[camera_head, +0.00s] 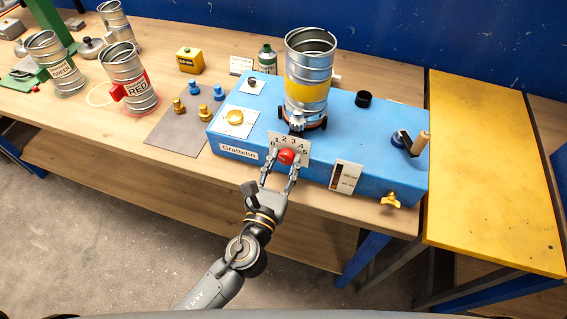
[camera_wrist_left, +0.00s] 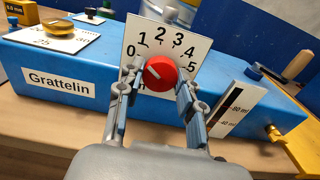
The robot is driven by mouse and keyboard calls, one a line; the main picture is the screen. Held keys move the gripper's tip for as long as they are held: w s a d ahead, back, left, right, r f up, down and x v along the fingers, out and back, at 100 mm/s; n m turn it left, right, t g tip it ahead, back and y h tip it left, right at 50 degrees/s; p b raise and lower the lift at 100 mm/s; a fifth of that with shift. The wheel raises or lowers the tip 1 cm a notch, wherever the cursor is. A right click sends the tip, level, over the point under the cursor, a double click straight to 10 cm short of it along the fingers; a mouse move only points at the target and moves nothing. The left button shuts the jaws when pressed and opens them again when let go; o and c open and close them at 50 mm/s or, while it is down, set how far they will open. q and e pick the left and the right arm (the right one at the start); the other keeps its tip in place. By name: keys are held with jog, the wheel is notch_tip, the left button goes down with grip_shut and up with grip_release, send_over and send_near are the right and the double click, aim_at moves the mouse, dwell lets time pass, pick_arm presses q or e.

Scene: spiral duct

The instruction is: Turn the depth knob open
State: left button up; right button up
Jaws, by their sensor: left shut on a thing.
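The depth knob (camera_head: 287,156) is a red round knob on a white dial plate numbered from 0 up to 5, on the front of the blue Grattelin machine (camera_head: 345,133). It also shows in the left wrist view (camera_wrist_left: 160,73), where its white mark points up and left, toward the 0 and 1 side. My left gripper (camera_head: 280,168) reaches up from below, with one finger on each side of the knob, shut on it. The knob's lower edge is close to the fingers. My right gripper is in neither view.
A steel duct with a yellow band (camera_head: 307,85) stands on the machine behind the dial. A level gauge (camera_head: 345,177) and a yellow wing knob (camera_head: 391,200) are to the right. The yellow table (camera_head: 490,165) is bare.

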pick_arm(q)
jog(key=n+b, duration=0.1)
jog(key=n, duration=0.6)
jog(key=shift+f+b, duration=0.1)
jog(key=shift+b, duration=0.25)
jog(key=n, duration=0.4)
jog(key=shift+b, duration=0.4)
jog(key=n, duration=0.2)
jog(key=shift+n, duration=0.4)
jog(key=n, duration=0.2)
jog(key=shift+n+b, duration=0.3)
jog(key=shift+n, duration=0.1)
jog(key=n, duration=0.3)
jog(key=shift+n, duration=0.3)
jog(key=n+p, duration=0.1)
jog(key=n, duration=0.4)
jog(key=shift+n, duration=0.4)
jog(key=o, duration=1.2)
